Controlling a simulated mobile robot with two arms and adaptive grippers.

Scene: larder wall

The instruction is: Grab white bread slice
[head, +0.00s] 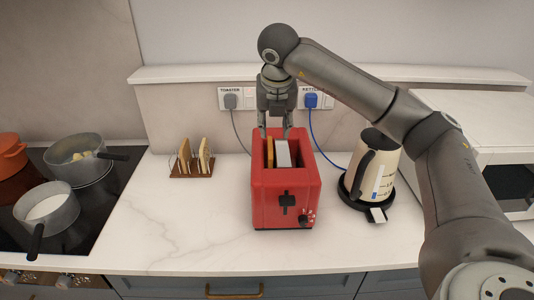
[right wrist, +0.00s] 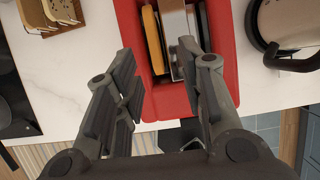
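The red toaster (head: 284,205) stands on the white counter, and its body also fills the top of the right wrist view (right wrist: 222,60). A golden-brown bread slice (head: 270,152) stands in its left slot, and it shows in the right wrist view (right wrist: 152,38). In the right wrist view a pale grey strip lies there; I cannot tell slice from slot metal. My right gripper (head: 275,133) is above the toaster's far end, fingers spread and empty (right wrist: 156,55). My left gripper is out of view.
A wooden rack (head: 190,174) with bread slices stands left of the toaster. A cream kettle (head: 384,165) stands right, near a white appliance (head: 475,125). Pots (head: 75,158) sit on the black hob at left. Sockets and cords are behind. The counter before the rack is clear.

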